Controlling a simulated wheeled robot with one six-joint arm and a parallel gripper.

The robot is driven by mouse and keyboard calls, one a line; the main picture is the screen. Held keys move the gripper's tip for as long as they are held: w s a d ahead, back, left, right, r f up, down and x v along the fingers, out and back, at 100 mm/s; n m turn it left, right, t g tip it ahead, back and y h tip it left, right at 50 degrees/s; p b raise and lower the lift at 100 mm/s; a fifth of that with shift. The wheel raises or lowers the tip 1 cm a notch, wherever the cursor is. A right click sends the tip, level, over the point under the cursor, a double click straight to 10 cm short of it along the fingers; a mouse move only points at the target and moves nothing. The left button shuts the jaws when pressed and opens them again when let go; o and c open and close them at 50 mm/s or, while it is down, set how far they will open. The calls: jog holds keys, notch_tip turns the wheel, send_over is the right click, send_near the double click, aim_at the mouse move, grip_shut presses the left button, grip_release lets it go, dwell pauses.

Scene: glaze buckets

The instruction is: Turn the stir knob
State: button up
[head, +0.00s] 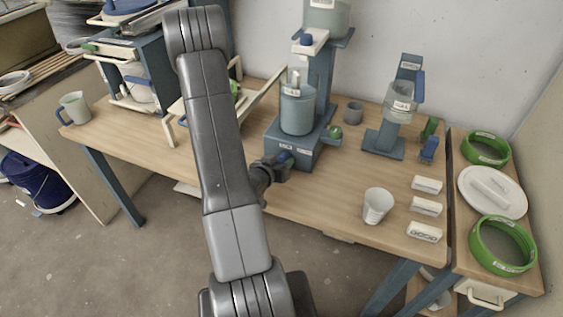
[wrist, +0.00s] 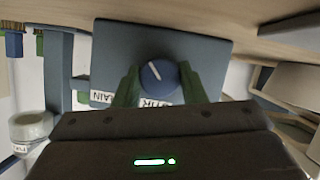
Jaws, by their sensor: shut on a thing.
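The stir knob (wrist: 158,78) is a round blue knob with a white mark line, on the front of the blue-grey mixer base (wrist: 210,50). In the wrist view the two green fingers of my gripper (wrist: 158,84) are on either side of it, shut on it. Part of a label shows below the knob, partly covered by a finger. In the head view my gripper (head: 279,165) is at the front of the mixer base (head: 310,156), and the blue knob is mostly hidden.
A white cup (head: 377,206) and labelled white blocks (head: 425,207) are on the table to the right. A second stand (head: 384,143) is behind them.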

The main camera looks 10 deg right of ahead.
jog(key=n+h, duration=0.2)
jog(key=n, duration=0.1)
jog(key=shift+a+g+p, duration=0.1)
jog(key=shift+g+p, duration=0.3)
jog(key=shift+f+n+h, duration=0.1)
jog(key=shift+n+h, duration=0.9)
jog(key=shift+n, duration=0.8)
jog(key=o, duration=1)
jog(key=shift+w, duration=0.1)
jog(key=shift+a, duration=0.1)
jog(key=b+v, duration=0.1)
jog(key=v, duration=1.2)
jog(key=shift+s+a+b, duration=0.2)
jog(key=shift+a+b, duration=0.1)
jog(key=shift+a, duration=0.05)
